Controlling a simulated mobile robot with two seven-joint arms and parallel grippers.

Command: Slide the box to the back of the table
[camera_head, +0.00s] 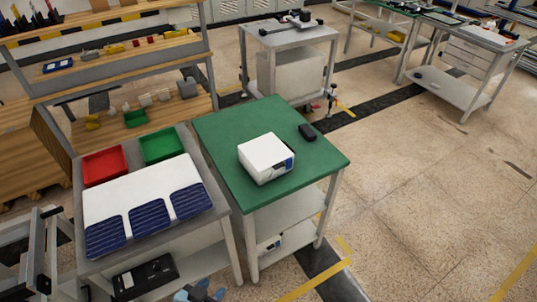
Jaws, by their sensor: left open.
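The box (267,158) is white with a blue and dark label on its near right side. My left gripper (203,291) shows only as blue-grey tips at the bottom edge of the view. It is open, below and in front of the table, well apart from the box. The rest of it is cut off. My right gripper is not in view.
A small black object (307,132) lies on the green top behind and right of the box. The green top's far left part is clear. A grey table (80,215) with red (104,166) and green (161,146) trays stands close on the left. A grey cart (290,38) stands behind.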

